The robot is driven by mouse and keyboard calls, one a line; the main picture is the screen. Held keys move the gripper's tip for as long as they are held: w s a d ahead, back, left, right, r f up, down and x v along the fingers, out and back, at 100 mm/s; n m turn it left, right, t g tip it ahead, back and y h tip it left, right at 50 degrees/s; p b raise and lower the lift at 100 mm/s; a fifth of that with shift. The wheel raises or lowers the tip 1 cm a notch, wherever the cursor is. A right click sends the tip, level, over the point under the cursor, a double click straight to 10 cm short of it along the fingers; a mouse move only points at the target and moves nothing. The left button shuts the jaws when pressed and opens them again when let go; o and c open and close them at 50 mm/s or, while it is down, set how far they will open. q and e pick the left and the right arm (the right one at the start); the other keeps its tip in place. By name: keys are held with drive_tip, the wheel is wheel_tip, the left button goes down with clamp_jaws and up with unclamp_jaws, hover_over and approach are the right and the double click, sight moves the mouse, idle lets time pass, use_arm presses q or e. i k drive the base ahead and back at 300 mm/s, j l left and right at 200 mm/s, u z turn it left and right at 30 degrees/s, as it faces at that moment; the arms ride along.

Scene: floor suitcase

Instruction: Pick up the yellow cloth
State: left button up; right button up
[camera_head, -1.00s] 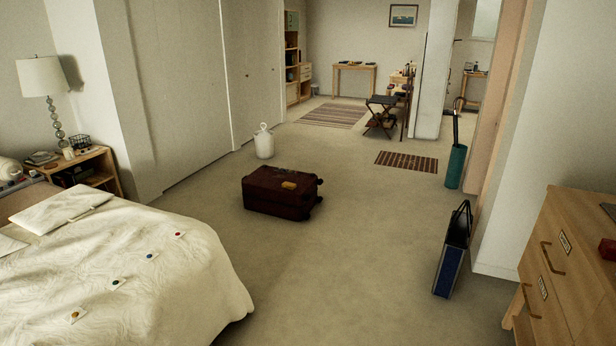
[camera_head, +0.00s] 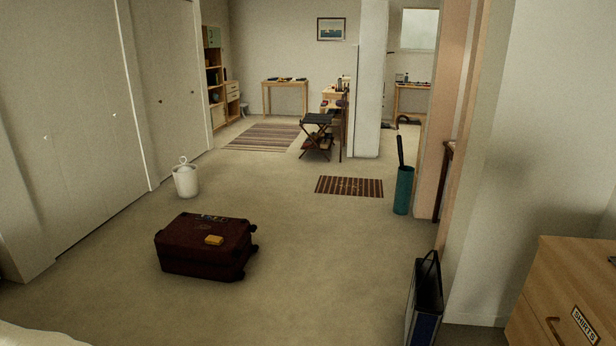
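A small yellow cloth (camera_head: 214,240) lies on top of a dark red suitcase (camera_head: 196,262). The suitcase lies flat on the floor, left of the middle of the head view, with its wheels toward the right. The cloth looks like a small folded block near the right part of the suitcase's top. Neither of my grippers shows in the head view.
A white lidded container (camera_head: 186,181) stands behind the suitcase near the closet doors. A blue and black bag (camera_head: 424,305) and a wooden dresser (camera_head: 565,275) are at the right. A bed corner (camera_head: 35,337) shows at bottom left. Open floor surrounds the suitcase.

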sight(210, 240)
drive_tip(key=i+u, duration=0.15)
drive_tip(key=i, duration=0.55)
drive_tip(key=i+u, duration=0.15)
drive_tip(key=i, duration=0.6)
drive_tip(key=i+u, duration=0.2)
drive_tip(key=i, duration=0.5)
